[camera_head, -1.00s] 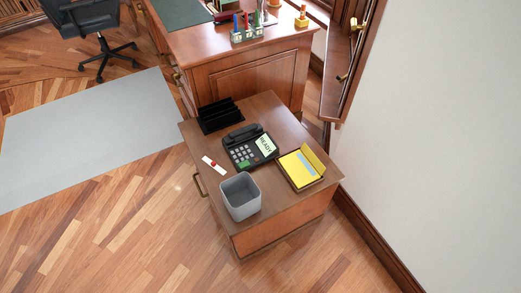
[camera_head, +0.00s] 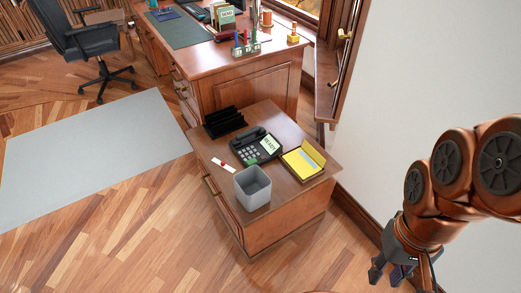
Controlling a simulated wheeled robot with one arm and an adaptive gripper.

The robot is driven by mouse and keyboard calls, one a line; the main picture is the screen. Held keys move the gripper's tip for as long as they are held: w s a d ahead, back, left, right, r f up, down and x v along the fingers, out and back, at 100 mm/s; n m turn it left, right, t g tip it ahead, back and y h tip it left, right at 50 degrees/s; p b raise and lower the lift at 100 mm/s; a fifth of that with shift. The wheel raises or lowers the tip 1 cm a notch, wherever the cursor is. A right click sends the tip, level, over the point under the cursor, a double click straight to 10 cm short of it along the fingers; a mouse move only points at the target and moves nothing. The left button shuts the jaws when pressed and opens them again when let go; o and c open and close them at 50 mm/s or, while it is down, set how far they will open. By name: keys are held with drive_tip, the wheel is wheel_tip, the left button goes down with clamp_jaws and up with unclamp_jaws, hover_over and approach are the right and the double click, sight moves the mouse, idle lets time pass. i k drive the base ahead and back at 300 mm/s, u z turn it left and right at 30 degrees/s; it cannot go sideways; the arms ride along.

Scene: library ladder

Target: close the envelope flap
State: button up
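A yellow envelope (camera_head: 296,165) lies in a brown tray on the right side of the small wooden cabinet's top (camera_head: 262,118). Its flap (camera_head: 314,153) stands raised along the far right edge. A light blue sheet (camera_head: 309,163) shows on the envelope. My gripper (camera_head: 390,277) hangs at the lower right of the picture, well apart from the envelope and to the right of the cabinet. Its dark fingers look spread and hold nothing that I can make out. Part of the gripper is cut off or hidden by the arm.
A telephone (camera_head: 257,147), a black file rack (camera_head: 224,121), a grey bin (camera_head: 252,188) and a white strip with a red spot (camera_head: 223,165) share the cabinet top. A large desk (camera_head: 235,65) stands behind. A white wall (camera_head: 410,60) bounds the right. The floor at front left is clear.

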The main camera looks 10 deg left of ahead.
sight(317, 157)
drive_tip(key=u, duration=0.75)
drive_tip(key=i, duration=1)
